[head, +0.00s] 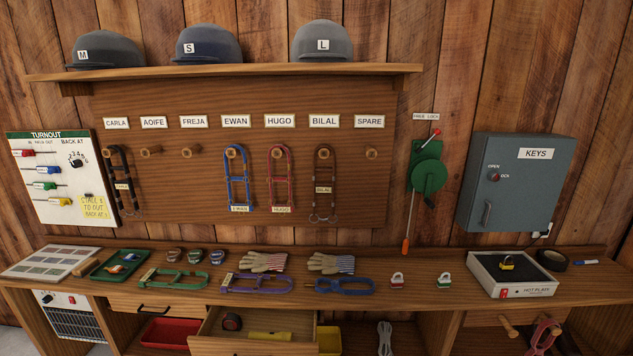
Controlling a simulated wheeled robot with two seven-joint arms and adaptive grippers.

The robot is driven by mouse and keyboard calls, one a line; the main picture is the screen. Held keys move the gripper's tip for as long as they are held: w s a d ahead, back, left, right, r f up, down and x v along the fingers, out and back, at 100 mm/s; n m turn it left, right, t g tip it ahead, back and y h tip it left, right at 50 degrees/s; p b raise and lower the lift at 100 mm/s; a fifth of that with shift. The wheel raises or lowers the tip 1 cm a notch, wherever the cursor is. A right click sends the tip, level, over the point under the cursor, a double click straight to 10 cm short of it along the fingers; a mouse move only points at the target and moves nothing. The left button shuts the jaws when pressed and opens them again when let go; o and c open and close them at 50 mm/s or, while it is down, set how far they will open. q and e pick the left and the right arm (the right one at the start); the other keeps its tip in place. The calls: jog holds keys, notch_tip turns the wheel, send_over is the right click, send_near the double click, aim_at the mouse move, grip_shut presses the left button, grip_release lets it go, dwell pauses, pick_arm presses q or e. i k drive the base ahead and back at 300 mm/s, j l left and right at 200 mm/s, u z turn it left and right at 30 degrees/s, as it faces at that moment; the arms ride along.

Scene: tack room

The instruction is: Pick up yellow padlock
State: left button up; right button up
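The yellow padlock (507,263) sits on the dark top of the white hot plate (512,286) at the right of the bench. Its dark shackle points up. A red and white padlock (397,281) and a green and white padlock (443,281) stand apart on the bench to its left. Neither of my grippers shows in the head view.
The wooden bench (420,305) holds halters, gloves (263,262), a green tray (120,265) and a roll of dark tape (551,260). A drawer (253,345) stands open at the front. A grey keys cabinet (515,190) hangs above the hot plate.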

aim_at(505, 265)
jog(key=z, duration=1.35)
